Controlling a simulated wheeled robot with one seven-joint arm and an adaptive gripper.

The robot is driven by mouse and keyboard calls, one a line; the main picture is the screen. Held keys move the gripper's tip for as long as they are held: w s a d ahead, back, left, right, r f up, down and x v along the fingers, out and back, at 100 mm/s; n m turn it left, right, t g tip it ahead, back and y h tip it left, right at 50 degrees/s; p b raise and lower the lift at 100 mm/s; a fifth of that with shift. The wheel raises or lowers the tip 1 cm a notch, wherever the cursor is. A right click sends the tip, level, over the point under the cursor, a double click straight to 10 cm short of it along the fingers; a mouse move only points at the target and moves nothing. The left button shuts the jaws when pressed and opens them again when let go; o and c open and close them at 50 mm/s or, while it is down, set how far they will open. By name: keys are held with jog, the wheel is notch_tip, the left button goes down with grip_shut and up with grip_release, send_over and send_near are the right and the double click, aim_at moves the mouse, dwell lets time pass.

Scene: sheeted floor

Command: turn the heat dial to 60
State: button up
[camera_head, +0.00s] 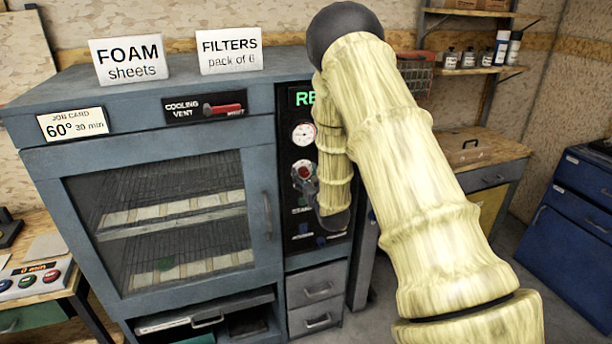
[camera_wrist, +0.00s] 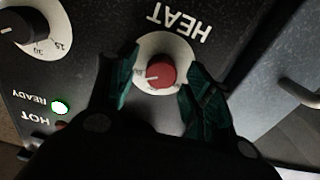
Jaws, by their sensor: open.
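The heat dial (camera_wrist: 161,75) is a red knob on a pale round plate, under the upside-down word HEAT in the wrist view. Its pale pointer mark faces the picture's left; the scale numbers are too small to read. In the head view the dial (camera_head: 304,171) is on the oven's black control panel. My gripper (camera_wrist: 163,62) is open, with one dark green finger on each side of the knob. I cannot tell whether the fingers touch it. In the head view my arm covers much of the panel and most of the gripper.
A second dial (camera_wrist: 25,28) and a lit READY lamp (camera_wrist: 60,107) are near the heat dial. The oven (camera_head: 160,135) has a glass door with a handle (camera_head: 267,215) left of the panel. A job card (camera_head: 72,124) reads 60°, 30 min. A round gauge (camera_head: 303,134) is above the dial.

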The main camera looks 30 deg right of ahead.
jog(key=c, duration=1)
jog(key=shift+b, duration=0.35)
jog(key=n+b, duration=0.3)
jog(key=shift+f, duration=0.25)
jog(key=n+b, duration=0.3)
jog(key=b, duration=0.1)
jog(key=shift+a+n, duration=0.1)
jog(key=shift+n, duration=0.3)
jog(key=n+b, duration=0.2)
jog(key=n, duration=0.1)
jog(key=shift+b, duration=0.4)
jog(key=shift+r+n+b, duration=0.1)
jog(key=shift+n+b, duration=0.7)
jog(key=shift+n, duration=0.2)
